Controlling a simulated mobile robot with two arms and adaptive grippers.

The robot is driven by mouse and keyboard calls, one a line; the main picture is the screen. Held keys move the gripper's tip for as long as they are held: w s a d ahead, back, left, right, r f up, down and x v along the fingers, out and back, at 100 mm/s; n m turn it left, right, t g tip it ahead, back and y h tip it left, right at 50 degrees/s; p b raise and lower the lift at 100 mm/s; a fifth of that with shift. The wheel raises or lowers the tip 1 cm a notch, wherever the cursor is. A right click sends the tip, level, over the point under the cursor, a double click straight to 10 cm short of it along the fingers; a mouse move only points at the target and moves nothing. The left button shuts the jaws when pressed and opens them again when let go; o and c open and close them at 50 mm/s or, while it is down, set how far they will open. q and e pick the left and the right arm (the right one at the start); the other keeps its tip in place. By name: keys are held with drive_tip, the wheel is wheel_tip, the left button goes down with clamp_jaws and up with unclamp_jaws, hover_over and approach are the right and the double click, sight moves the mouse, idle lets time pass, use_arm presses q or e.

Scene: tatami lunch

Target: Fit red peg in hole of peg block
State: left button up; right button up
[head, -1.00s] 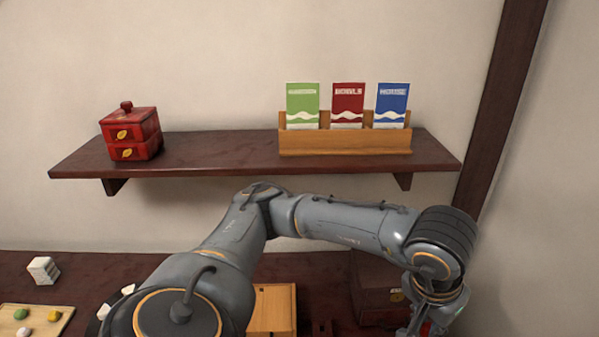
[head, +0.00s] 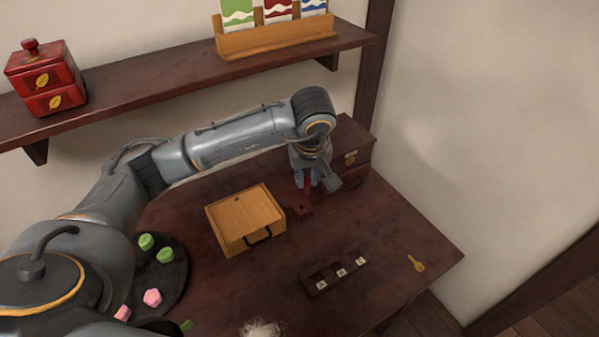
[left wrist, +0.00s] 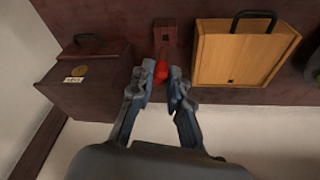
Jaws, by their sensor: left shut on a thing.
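The red peg (head: 307,184) is between the fingers of my left gripper (head: 311,184). In the left wrist view the red peg (left wrist: 161,70) shows at the tips of the left gripper (left wrist: 162,88), which is shut on it. The dark red peg block (head: 300,211) stands on the table just in front of the gripper. In the left wrist view the block (left wrist: 165,34) lies beyond the peg, with a hole in its top. The peg appears outside the hole; its lower end is hard to make out. My right gripper is not in view.
A wooden box (head: 246,220) with a dark handle stands left of the block. A dark chest (head: 351,147) stands behind the gripper. A compartment tray (head: 319,287), a yellow key (head: 416,263) and a dark plate (head: 172,282) of sweets lie nearer. Table between block and tray is clear.

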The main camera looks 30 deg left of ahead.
use_arm(q)
wheel_tip(320, 180, down, 7)
drive_tip(key=w+a+n+b, duration=0.2)
drive_tip(key=shift+f+g+y+b, duration=0.2)
drive_tip(key=shift+g+y+b, duration=0.1)
drive_tip(key=shift+y+b, duration=0.1)
drive_tip(key=shift+f, duration=0.15)
idle(0.6)
drive_tip(key=shift+f+b, duration=1.15)
drive_tip(key=shift+f, duration=0.1)
drive_tip(key=shift+a+f, duration=0.1)
drive_tip(key=shift+f, duration=0.05)
drive_tip(key=shift+f, duration=0.15)
drive_tip(key=shift+f+b, duration=0.2)
drive_tip(key=shift+b, duration=0.2)
drive_tip(key=shift+f, duration=0.3)
